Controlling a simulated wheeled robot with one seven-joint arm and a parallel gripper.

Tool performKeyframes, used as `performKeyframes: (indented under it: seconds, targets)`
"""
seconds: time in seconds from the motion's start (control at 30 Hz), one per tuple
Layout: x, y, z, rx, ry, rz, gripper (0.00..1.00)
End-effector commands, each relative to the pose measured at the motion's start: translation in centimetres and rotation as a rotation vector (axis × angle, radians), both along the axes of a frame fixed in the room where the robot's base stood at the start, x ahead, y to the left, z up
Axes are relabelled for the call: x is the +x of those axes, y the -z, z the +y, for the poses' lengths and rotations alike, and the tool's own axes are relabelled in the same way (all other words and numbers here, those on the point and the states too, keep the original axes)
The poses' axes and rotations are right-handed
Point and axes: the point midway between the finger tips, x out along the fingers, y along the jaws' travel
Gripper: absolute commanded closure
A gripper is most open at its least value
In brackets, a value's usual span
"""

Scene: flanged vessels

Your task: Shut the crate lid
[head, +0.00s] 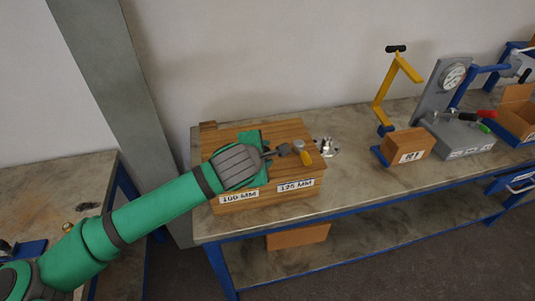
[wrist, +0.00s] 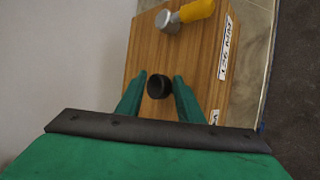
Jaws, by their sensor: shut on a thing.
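The wooden crate (head: 265,202) stands on the bench, with labels "100 MM" and "125 MM" on its front. Its wooden lid (head: 290,130) shows as a flat top; I cannot tell if it is fully seated. In the wrist view the lid (wrist: 190,62) carries a round black knob (wrist: 159,87). My gripper (wrist: 161,80) is shut on this knob, one green finger on each side. In the head view my gripper (head: 272,152) is over the lid, and the knob is hard to make out. A yellow-handled metal tool (wrist: 195,11) appears on or just above the lid.
A metal flanged part (head: 327,147) is right of the crate on the bench (head: 345,190). Farther right are an "R1" block (head: 408,146), a yellow stand (head: 384,95), a gauge unit (head: 453,77) and an open box (head: 517,110). A wall rises behind.

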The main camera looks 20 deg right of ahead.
Motion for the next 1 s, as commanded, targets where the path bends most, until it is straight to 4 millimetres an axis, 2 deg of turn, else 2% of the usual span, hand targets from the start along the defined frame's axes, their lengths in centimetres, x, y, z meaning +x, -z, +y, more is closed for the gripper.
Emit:
performKeyframes:
  seconds: [0.03,0.07,0.1,0.17,0.4,0.53,0.63,1.0]
  targets:
    - [-0.4,2.5,0.3,0.022,-0.011,0.054,1.0]
    - [-0.4,2.5,0.3,0.022,-0.011,0.054,1.0]
    - [-0.4,2.5,0.3,0.022,-0.012,0.053,0.71]
    - [-0.4,2.5,0.3,0.022,-0.012,0.053,0.75]
    - [-0.5,2.4,0.4,0.023,-0.01,0.052,0.75]
    - [-1.0,1.6,0.9,0.021,-0.01,0.048,0.75]
    - [-2.0,0.5,1.7,0.019,-0.01,0.044,0.73]
    - [-5.9,-4.7,4.6,0.005,-0.005,0.021,0.75]
